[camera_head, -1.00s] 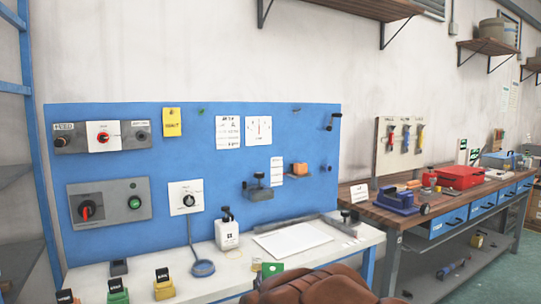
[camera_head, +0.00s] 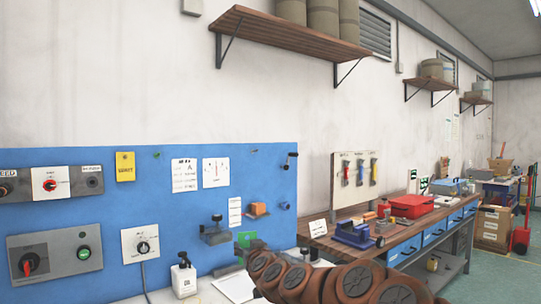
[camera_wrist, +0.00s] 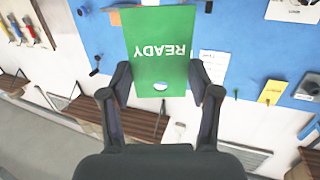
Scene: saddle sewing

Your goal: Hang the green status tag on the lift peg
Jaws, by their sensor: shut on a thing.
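The green status tag (camera_wrist: 160,45) reads READY, upside down in the wrist view, with a hole near its lower edge there. My gripper (camera_wrist: 160,82) is shut on the tag, a finger at each side. In the head view the tag (camera_head: 246,239) shows small at the end of my brown arm, in front of the blue board's lower right part. A small green peg (camera_head: 157,155) sits high on the board, right of a hanging yellow tag (camera_head: 125,166). Another small peg (camera_head: 254,150) is further right. I cannot read which one is the lift peg.
The blue board (camera_head: 110,215) carries control boxes, a dial plate (camera_head: 141,243) and a small shelf (camera_head: 216,235). A white bottle (camera_head: 184,277) stands on the bench below. A wooden shelf (camera_head: 285,32) juts from the wall above. A workbench (camera_head: 400,236) stands at right.

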